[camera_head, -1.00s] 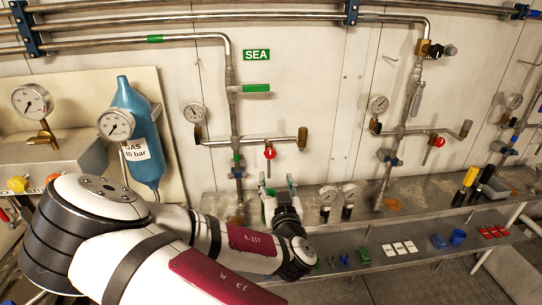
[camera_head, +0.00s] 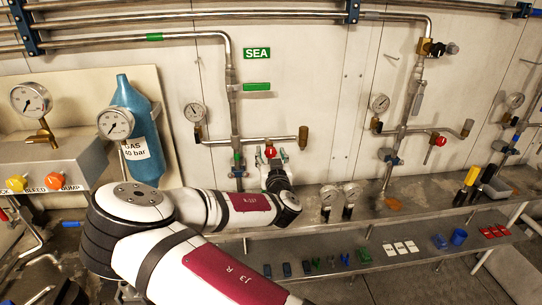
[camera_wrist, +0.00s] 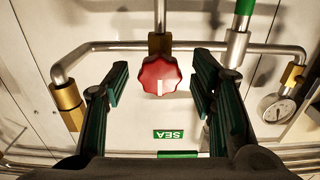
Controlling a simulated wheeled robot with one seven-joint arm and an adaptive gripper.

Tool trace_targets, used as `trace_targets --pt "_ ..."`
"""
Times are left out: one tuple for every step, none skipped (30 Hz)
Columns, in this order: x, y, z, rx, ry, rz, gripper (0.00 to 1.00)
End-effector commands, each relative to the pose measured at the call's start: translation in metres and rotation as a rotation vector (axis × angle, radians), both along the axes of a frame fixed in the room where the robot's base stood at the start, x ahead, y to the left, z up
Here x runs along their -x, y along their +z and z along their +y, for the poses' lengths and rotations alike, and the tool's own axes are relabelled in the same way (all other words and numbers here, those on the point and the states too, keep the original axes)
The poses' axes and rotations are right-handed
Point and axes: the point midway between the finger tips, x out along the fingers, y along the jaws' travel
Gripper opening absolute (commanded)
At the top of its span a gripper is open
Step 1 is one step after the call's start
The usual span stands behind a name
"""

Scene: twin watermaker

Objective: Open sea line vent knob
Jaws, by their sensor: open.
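The sea line vent knob (camera_head: 270,152) is a small red lobed knob on the horizontal branch pipe under the green SEA sign (camera_head: 257,54). In the wrist view the red knob (camera_wrist: 159,75) faces the camera and carries a white mark. My gripper (camera_head: 272,157) is right at the knob in the head view. In the wrist view its green-padded fingers (camera_wrist: 158,78) are open, one on each side of the knob, with a gap on both sides. I see no contact. The valve body behind the knob is partly hidden by it.
The branch pipe (camera_wrist: 110,47) runs behind the knob, with a brass end fitting (camera_wrist: 68,100) and a gauge (camera_wrist: 279,107) to its sides.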

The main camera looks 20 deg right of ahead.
Motion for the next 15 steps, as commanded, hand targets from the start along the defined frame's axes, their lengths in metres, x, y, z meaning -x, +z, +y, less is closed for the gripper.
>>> trace_targets --pt "-0.0005 0.0000 -0.0002 0.000 0.000 0.000 0.51" --pt "-0.0005 0.0000 -0.0001 0.000 0.000 0.000 0.51" --pt "-0.0004 0.0000 -0.0001 0.000 0.000 0.000 0.51" --pt "-0.0004 0.0000 -0.0002 0.000 0.000 0.000 0.51" --pt "-0.0003 0.0000 -0.0001 0.000 0.000 0.000 0.51" --pt "-0.0003 0.0000 -0.0001 0.000 0.000 0.000 0.51" --pt "-0.0002 -0.0001 0.0000 0.000 0.000 0.000 0.47" --pt "-0.0002 -0.0001 0.0000 0.000 0.000 0.000 0.40" --pt "-0.0002 -0.0001 -0.0001 0.000 0.000 0.000 0.31" --pt "-0.0001 -0.0001 -0.0001 0.000 0.000 0.000 0.24" --pt "-0.0001 -0.0001 -0.0001 0.000 0.000 0.000 0.17" --pt "-0.0001 -0.0001 -0.0001 0.000 0.000 0.000 0.08" --pt "-0.0001 -0.0001 0.0000 0.000 0.000 0.000 0.03" --pt "-0.0001 -0.0001 -0.0001 0.000 0.000 0.000 0.03" --pt "-0.0001 -0.0001 0.0000 0.000 0.000 0.000 0.03"
